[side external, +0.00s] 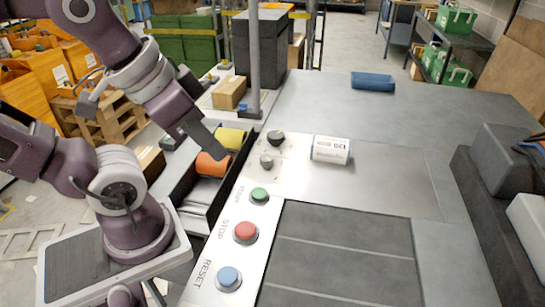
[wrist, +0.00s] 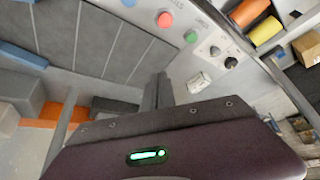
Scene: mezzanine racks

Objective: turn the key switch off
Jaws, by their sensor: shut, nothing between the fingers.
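A small grey round switch (side external: 266,161), likely the key switch, sits on the light control strip past the green button. A black knob (side external: 276,138) is just beyond it. In the wrist view the grey switch (wrist: 214,50) and the black knob (wrist: 230,62) lie right of the fingers. No key or its angle can be made out clearly. My gripper (side external: 217,152) is shut and empty, left of the switch in the side view and apart from it. Its fingers (wrist: 159,80) also show in the wrist view.
Green (side external: 259,195), red (side external: 246,232) and blue (side external: 228,278) buttons line the strip. A white labelled block (side external: 331,150) stands right of the switch. A dark bin (side external: 210,210) with orange (side external: 213,164) and yellow (side external: 230,138) rolls is at left. A grey post (side external: 254,60) rises behind.

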